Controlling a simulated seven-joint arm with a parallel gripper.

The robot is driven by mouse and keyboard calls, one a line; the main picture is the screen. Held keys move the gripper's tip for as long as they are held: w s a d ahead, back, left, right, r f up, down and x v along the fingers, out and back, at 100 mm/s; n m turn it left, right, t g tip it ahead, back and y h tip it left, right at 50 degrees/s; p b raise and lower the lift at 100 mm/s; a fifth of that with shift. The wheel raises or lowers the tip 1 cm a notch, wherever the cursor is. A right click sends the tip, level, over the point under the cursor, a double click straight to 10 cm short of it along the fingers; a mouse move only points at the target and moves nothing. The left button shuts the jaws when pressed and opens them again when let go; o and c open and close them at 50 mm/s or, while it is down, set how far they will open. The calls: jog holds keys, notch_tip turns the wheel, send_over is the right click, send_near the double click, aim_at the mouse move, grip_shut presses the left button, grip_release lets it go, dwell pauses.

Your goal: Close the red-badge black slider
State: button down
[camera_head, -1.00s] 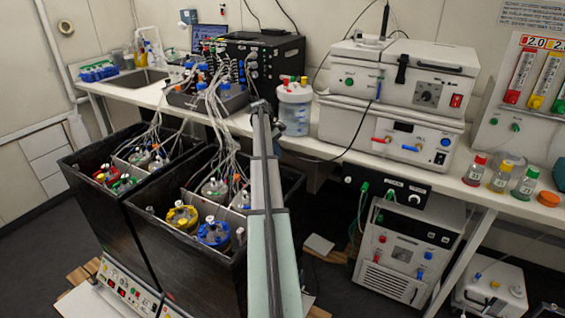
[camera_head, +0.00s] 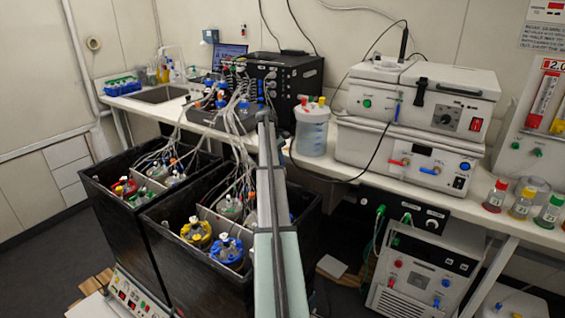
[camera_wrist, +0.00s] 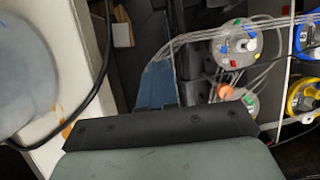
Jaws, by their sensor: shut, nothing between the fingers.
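No black slider with a red badge can be made out for sure. At the right edge of the head view, a white panel (camera_head: 524,118) carries upright tubes, one with a red lower end (camera_head: 536,121); the panel is cut off by the frame. My gripper (camera_head: 265,117) is at the far end of my raised arm in the head view, in front of the black box and the cables. In the wrist view my gripper (camera_wrist: 157,86) shows as a narrow blue-grey piece past a dark bar, with nothing held. It is above the vessels and away from the white panel.
Black tubs (camera_head: 187,279) with capped vessels (camera_head: 227,250) and many cables stand below my arm. A clear jar (camera_head: 312,131) and stacked white instruments (camera_head: 420,95) stand on the bench (camera_head: 475,218). Small bottles (camera_head: 521,203) stand before the panel. A white unit (camera_head: 428,272) is under the bench.

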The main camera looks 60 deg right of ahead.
jog(key=s+f, duration=0.6)
jog(key=shift+s+f, duration=0.35)
jog(key=shift+f, duration=0.05)
jog(key=shift+s, duration=0.1)
jog(key=shift+s, duration=2.4)
jog(key=shift+w, duration=0.1)
